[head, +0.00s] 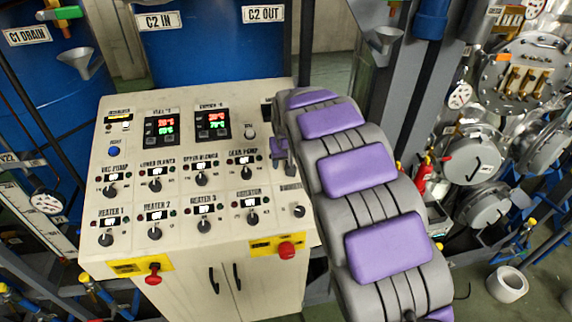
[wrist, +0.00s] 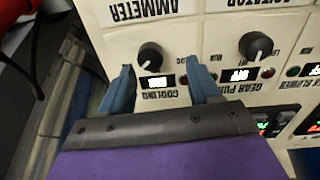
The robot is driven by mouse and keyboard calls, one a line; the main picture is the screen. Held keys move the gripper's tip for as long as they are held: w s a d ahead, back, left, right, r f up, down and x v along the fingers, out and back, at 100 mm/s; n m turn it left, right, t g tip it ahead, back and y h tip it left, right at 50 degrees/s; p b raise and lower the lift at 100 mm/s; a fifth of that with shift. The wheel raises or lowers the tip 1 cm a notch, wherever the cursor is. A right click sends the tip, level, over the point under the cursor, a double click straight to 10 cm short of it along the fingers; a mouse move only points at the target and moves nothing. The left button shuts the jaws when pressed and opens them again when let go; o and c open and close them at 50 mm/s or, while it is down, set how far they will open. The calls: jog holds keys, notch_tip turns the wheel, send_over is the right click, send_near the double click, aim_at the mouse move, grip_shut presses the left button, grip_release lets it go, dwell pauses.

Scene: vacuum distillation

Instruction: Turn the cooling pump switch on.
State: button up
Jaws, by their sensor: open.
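The cooling pump switch is a black round knob (wrist: 150,56) on the white control panel, seen upside down in the wrist view. Its cooling label (wrist: 160,95) and a small lit display lie just below it in that picture. The display is too small to read surely, and I cannot tell the knob's setting. My gripper (wrist: 158,66) is open, its two blue fingers pointing at the panel on either side of the label, tips near the knob. I cannot tell whether they touch it. In the head view my gripper (head: 280,150) hides this switch.
The gear pump knob (wrist: 253,45) sits close to the right of the switch in the wrist view. The white control panel (head: 130,215) carries several knobs and displays. Pipes and steel vessels (head: 475,160) stand at right.

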jog(key=f, duration=0.1)
jog(key=w+d+f, duration=0.1)
jog(key=d+f, duration=0.1)
jog(key=shift+w+f, duration=0.2)
jog(key=shift+w, duration=0.05)
jog(key=shift+a+f, duration=0.1)
jog(key=shift+a, duration=0.8)
jog(key=c, duration=0.3)
jog(key=shift+d, duration=0.5)
jog(key=c, duration=0.5)
jog(key=shift+a, duration=0.1)
jog(key=shift+c, duration=1.1)
jog(key=shift+m, duration=0.7)
jog(key=o, duration=1)
jog(key=shift+a, duration=0.1)
